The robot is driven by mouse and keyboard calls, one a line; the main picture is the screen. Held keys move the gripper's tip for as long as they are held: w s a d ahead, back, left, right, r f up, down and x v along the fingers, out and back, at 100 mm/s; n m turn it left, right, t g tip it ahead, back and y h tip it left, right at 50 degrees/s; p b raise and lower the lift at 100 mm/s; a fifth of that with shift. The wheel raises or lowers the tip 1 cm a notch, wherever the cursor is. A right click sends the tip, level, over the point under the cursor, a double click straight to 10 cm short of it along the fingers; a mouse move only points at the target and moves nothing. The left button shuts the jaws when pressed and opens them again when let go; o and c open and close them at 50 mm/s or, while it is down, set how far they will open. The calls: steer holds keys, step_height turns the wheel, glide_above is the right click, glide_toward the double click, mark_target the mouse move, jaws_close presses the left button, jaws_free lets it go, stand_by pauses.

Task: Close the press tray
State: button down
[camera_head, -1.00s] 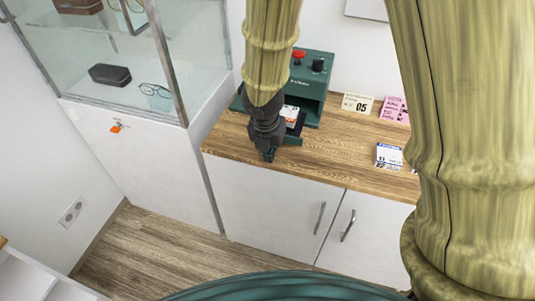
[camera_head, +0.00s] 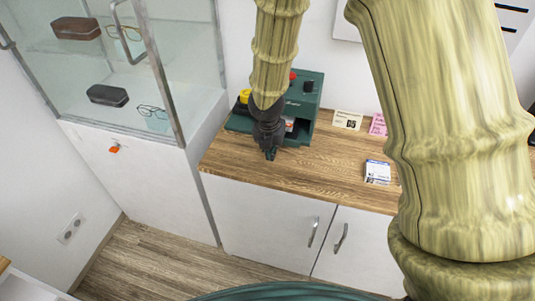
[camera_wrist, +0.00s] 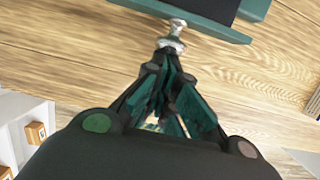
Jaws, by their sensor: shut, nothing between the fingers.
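The green press (camera_head: 305,97) stands at the back of the wooden counter, with a red knob and a dark knob on top. In the wrist view its tray (camera_wrist: 222,26) shows as a green front edge with a dark inside, at the top. A silver knob (camera_wrist: 176,30) sticks out from the tray front. My gripper (camera_wrist: 168,56) is shut and empty, its tips right at the knob; I cannot tell whether they touch. In the head view my gripper (camera_head: 270,154) is in front of the press and hides most of the tray. A white and red item (camera_head: 289,124) shows beside it.
A card stack (camera_head: 377,172), a cream sign (camera_head: 347,120) and pink cards (camera_head: 378,125) are on the counter right of the press. A glass cabinet (camera_head: 150,75) with glasses and cases stands at the left. The counter's front edge is bare.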

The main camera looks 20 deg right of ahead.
steer(key=shift+w+d+p, duration=0.75)
steer(key=shift+w+d, duration=0.05)
steer(key=shift+w, duration=0.35)
steer(key=shift+w+d+p, duration=0.75)
steer(key=shift+w+d, duration=0.05)
steer(key=shift+w, duration=0.35)
